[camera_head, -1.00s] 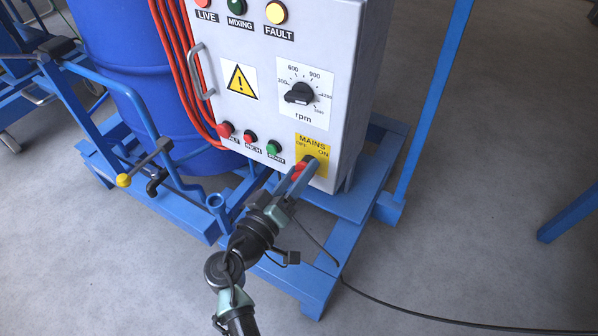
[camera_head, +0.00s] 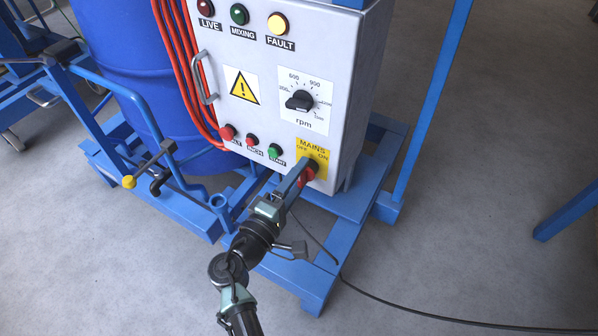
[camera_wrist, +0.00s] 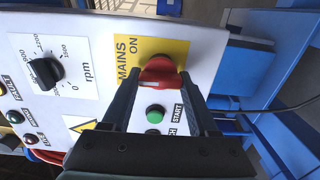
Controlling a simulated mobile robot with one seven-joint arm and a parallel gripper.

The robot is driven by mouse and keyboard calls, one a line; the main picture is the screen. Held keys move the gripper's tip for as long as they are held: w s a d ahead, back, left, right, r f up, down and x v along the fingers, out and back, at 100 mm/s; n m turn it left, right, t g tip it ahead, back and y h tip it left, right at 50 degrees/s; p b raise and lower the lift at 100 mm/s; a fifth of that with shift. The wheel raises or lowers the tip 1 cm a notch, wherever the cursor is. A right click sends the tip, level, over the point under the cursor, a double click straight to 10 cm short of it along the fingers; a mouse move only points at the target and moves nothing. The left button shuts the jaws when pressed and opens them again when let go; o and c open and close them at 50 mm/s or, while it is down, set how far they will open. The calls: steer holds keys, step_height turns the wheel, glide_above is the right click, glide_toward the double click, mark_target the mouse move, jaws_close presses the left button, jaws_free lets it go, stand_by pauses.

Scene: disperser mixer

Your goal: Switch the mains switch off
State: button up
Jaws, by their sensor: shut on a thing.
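The mains switch is a red rotary handle (camera_head: 311,174) on a yellow plate (camera_head: 318,154) marked MAINS, OFF and ON, at the lower right of the grey cabinet front. My gripper (camera_head: 307,172) is at the switch, its fingers shut on the red handle. In the wrist view the red handle (camera_wrist: 160,71) sits between the two fingertips, with a white mark on its near side. ON is readable there on the yellow plate (camera_wrist: 140,50); the OFF word is hidden. I cannot tell for sure which word the handle points to.
The rpm knob (camera_head: 299,101) is above. A blue frame rail (camera_head: 330,267) and a black cable (camera_head: 430,319) are below.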

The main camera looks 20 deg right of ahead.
steer(key=n+p, duration=0.2)
steer(key=n, duration=0.2)
steer(key=shift+n, duration=0.3)
steer(key=n+p, duration=0.1)
steer(key=n, duration=0.3)
steer(key=shift+s+f+p, duration=0.1)
steer(key=shift+f+p, duration=0.1)
steer(key=shift+p, duration=0.2)
steer(key=o, duration=1.4)
steer(key=p+v, duration=0.3)
steer(key=v, duration=1)
steer(key=shift+d, duration=0.1)
